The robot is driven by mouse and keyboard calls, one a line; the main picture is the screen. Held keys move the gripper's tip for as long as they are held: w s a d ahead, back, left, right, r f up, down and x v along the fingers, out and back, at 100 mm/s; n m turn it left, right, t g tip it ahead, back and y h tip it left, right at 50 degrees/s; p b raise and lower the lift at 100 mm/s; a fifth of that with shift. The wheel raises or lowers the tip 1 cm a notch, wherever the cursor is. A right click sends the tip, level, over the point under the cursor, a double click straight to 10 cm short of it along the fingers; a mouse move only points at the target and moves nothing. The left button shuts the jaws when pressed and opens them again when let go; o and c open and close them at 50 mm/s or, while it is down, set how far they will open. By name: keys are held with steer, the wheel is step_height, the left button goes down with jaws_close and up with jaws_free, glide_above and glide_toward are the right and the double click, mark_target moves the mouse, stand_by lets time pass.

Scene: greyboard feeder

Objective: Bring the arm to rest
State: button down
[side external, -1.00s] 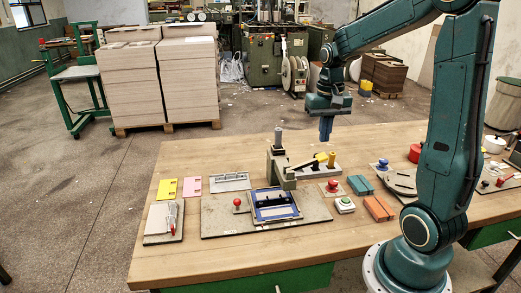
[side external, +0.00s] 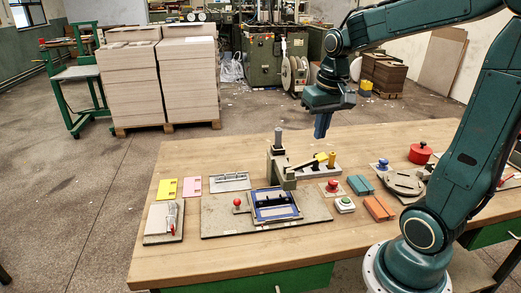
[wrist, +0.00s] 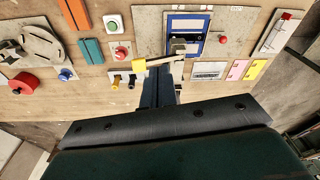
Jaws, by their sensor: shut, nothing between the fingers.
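My gripper (side external: 322,125) hangs above the back part of the wooden table (side external: 180,262), fingers pointing down, shut and empty. Nothing is held.
A board with a blue frame (side external: 274,205) and a red knob (side external: 237,202) lies mid-table. Board stacks (side external: 188,80) stand on the floor behind.

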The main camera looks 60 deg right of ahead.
steer(key=s+a+r+n+t, duration=0.2)
steer(key=s+a+n+t, duration=0.2)
steer(key=s+a, duration=0.5)
steer(key=a+n, duration=0.2)
steer(key=a, duration=0.1)
steer(key=shift+s+a+r+y, duration=0.2)
steer(key=shift+s+r+y, duration=0.1)
steer(key=shift+r, duration=0.1)
